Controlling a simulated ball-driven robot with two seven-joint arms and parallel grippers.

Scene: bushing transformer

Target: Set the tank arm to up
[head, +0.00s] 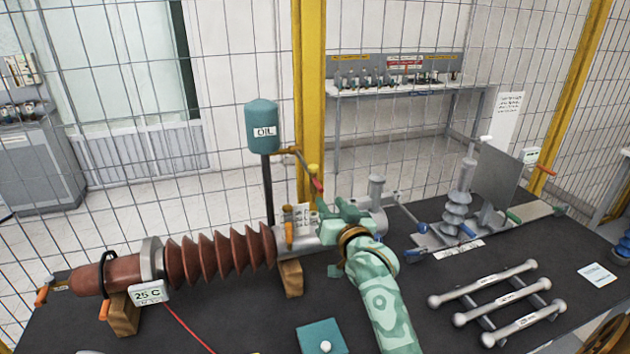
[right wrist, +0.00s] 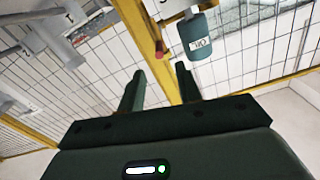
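The green oil tank (head: 263,126) stands on a dark post behind the bushing. A short brown pipe runs from its right side to a thin arm (head: 306,165) that slopes down to the right. This arm has a yellow piece and a red tip (head: 318,185). My right gripper (head: 324,208) is just below the red tip, apart from it as far as I can tell. In the right wrist view my right gripper (right wrist: 157,80) is open with nothing between its fingers. A red end (right wrist: 160,46) shows beyond the fingertips, and the tank (right wrist: 195,38) is to the right. My left gripper is out of view.
The brown ribbed bushing (head: 215,257) lies on wooden blocks along the dark bench (head: 240,325). Several grey bars (head: 500,300) and a blue-grey insulator (head: 456,212) are at the right. A teal block (head: 321,337) lies at the front. A yellow post and mesh fence stand behind.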

